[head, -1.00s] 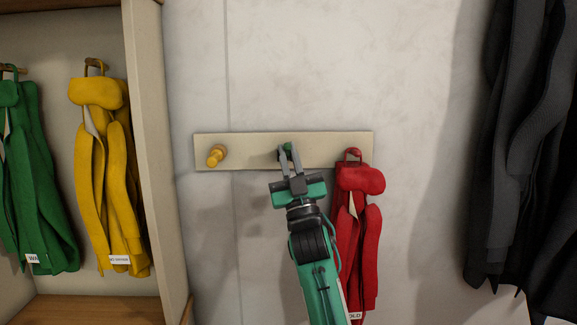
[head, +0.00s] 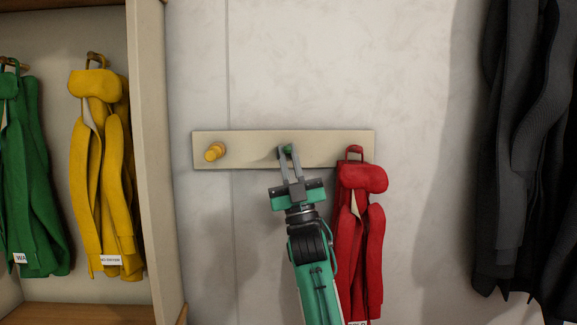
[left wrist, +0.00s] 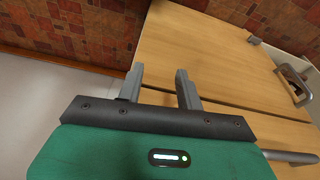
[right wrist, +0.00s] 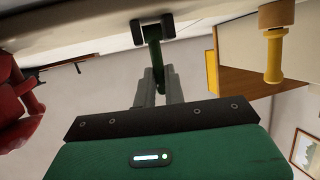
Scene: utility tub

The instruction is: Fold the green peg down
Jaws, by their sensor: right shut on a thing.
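The green peg (head: 287,149) is in the middle of a pale board on the wall, mostly covered by my gripper in the head view. In the right wrist view the green peg (right wrist: 154,50) sticks out from a dark bracket (right wrist: 153,28) on the board, its outer end between my fingers. My right gripper (head: 289,152) is shut on the peg; its fingers (right wrist: 160,76) also show in the right wrist view. My left gripper (left wrist: 159,74) is open and empty, away from the board, and not in the head view.
On the same board (head: 255,152), a yellow peg (head: 215,152) is left and a red jacket (head: 360,225) hangs at right, close beside my right arm. A cubby with yellow (head: 98,170) and green jackets (head: 30,190) stands left. Dark clothes (head: 520,150) hang far right.

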